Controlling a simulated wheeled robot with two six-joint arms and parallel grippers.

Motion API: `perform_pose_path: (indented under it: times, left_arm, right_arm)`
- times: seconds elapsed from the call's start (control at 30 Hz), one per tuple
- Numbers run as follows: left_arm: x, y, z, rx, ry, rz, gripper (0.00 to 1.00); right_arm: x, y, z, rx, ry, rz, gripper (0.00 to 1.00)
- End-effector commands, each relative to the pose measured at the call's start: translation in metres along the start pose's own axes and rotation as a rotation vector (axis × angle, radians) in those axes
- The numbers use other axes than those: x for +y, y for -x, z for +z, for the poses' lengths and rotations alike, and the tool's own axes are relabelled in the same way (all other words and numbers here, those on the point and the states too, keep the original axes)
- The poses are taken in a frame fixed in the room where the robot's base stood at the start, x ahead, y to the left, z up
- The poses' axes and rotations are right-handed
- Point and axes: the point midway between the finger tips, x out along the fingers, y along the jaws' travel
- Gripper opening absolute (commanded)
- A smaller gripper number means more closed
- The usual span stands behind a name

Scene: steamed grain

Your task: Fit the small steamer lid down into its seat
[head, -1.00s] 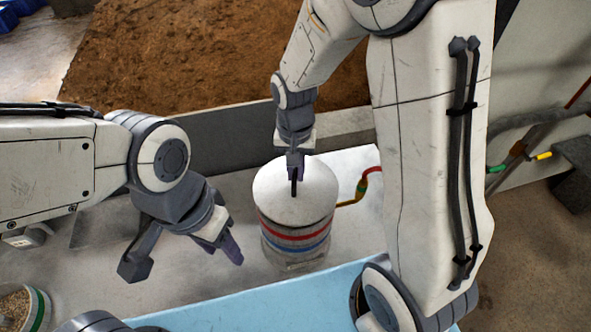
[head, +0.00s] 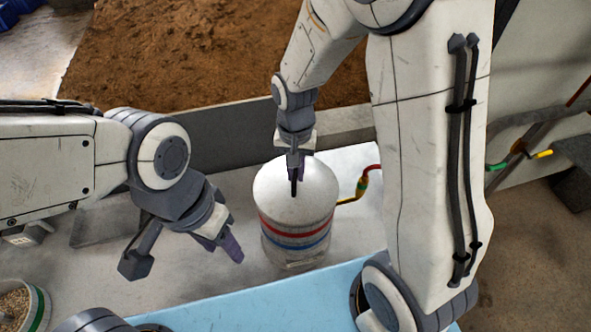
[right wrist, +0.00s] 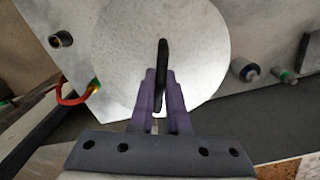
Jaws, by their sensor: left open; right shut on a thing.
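The small steamer lid (head: 312,195) is a white disc with a dark upright handle. It sits over the top of the white steamer (head: 296,243), which has a red and a blue band. My right gripper (head: 294,172) is shut on the lid's handle from above; the right wrist view shows the purple fingers (right wrist: 160,85) around the handle's near end. In the head view the lid looks level with the steamer's rim, but I cannot tell whether it is fully seated. My left gripper (head: 190,255) is open and empty, to the left of the steamer.
A bowl of grain (head: 22,305) stands at the lower left. A red and yellow hose (head: 365,182) joins the steamer's right side. A light blue strip (head: 270,300) runs along the front of the grey worktop. A brown bed of grain (head: 180,60) lies behind the low wall.

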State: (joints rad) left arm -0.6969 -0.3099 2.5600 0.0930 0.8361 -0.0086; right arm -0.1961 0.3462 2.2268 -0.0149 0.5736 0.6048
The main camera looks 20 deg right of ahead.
Motion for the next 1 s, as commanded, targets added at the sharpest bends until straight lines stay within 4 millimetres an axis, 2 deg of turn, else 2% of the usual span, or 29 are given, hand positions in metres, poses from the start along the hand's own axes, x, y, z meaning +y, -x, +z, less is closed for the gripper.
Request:
perform_pose_path:
  times: [1.0]
  left_arm:
    - [-0.001, -0.007, 0.0, 0.0, 0.0, 0.0, 0.5]
  right_arm:
    - [0.0, -0.01, 0.0, 0.001, 0.0, -0.001, 0.0]
